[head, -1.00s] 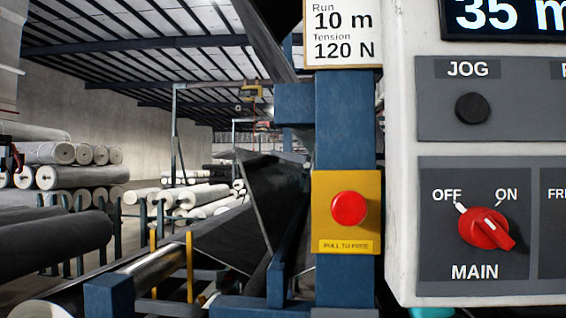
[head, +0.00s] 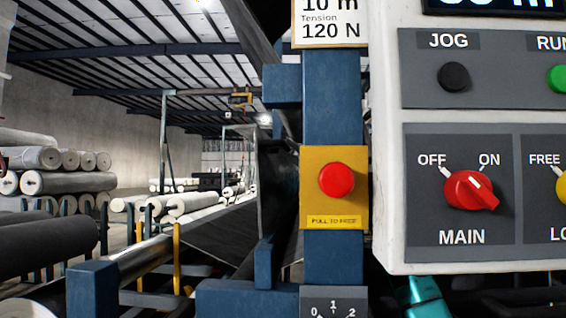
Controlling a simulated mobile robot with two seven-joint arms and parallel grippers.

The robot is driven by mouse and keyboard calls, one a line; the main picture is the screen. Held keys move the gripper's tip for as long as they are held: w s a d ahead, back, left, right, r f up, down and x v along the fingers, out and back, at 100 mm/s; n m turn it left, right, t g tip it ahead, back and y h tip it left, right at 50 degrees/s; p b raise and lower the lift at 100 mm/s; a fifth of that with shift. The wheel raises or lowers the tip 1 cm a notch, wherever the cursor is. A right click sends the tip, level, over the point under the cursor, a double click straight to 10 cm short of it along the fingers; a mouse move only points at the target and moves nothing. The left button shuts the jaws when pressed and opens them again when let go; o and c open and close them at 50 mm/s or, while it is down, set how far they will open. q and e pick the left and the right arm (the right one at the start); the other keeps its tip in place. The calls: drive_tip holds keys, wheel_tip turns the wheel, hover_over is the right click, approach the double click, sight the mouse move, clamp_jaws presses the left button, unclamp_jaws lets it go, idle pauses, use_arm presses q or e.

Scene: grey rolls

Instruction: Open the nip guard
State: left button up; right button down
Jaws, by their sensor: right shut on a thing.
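A dark panel (head: 278,190), which looks like the nip guard, stands behind and left of the blue post, partly hidden by it. My right gripper (head: 424,295) shows only as a teal piece at the bottom edge, below the white control box. Its fingertips and its contact with the guard are hidden by the box and the frame edge. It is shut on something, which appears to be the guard. My left gripper is not in view.
A blue post (head: 334,105) carries a red stop button (head: 336,181) on a yellow plate. The white control box (head: 386,225) with a red main switch (head: 470,191) fills the right. A metal roller (head: 140,262) lies lower left; stacked rolls (head: 45,160) stand behind.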

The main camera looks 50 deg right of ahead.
drive_tip(key=c, duration=1.1)
unclamp_jaws()
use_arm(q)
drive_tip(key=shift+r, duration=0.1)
use_arm(e)
drive_tip(key=shift+f, duration=0.1)
drive_tip(key=shift+s+d+f, duration=0.15)
use_arm(q)
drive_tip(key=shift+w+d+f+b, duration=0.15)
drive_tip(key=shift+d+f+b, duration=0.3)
drive_tip(key=shift+b, duration=0.65)
use_arm(e)
drive_tip(key=shift+v, duration=6.2)
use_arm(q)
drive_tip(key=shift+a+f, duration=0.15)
